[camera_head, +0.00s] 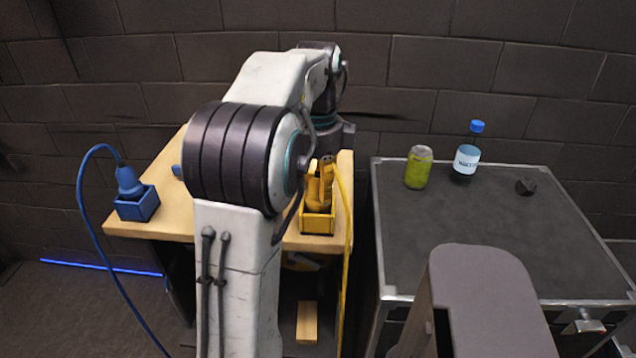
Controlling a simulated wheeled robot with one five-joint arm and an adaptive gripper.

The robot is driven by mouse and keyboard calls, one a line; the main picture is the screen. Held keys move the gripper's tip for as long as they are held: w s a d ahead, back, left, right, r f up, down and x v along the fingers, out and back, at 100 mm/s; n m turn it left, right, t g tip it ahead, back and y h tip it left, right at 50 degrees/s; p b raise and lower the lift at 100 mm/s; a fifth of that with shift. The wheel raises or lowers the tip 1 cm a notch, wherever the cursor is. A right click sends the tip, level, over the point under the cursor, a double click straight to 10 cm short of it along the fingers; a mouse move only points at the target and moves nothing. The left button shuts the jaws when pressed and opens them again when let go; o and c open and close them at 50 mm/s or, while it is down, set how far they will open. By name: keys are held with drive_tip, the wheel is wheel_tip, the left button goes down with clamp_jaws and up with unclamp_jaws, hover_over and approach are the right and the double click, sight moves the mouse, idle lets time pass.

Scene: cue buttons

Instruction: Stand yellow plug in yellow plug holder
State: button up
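The yellow plug (319,190) is upright at the yellow plug holder (317,225), an open box on the wooden table. Its lower end appears to be inside the holder's rim; I cannot tell whether it rests on the bottom. Its yellow cable (347,225) loops over to the right and hangs down past the table edge. My gripper (322,165) is at the top of the plug, pointing down. My arm partly covers it, and the fingers are too small and hidden to tell whether they grip the plug.
A blue plug (129,182) stands in a blue holder (138,206) at the table's left, its cable arching to the floor.

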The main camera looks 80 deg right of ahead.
drive_tip(key=o, duration=0.3)
drive_tip(key=shift+o, duration=0.2)
drive_tip(key=shift+r, duration=0.1)
wheel_tip(320, 180, up, 12)
idle(0.7)
drive_tip(key=shift+a, duration=0.1)
idle(0.7)
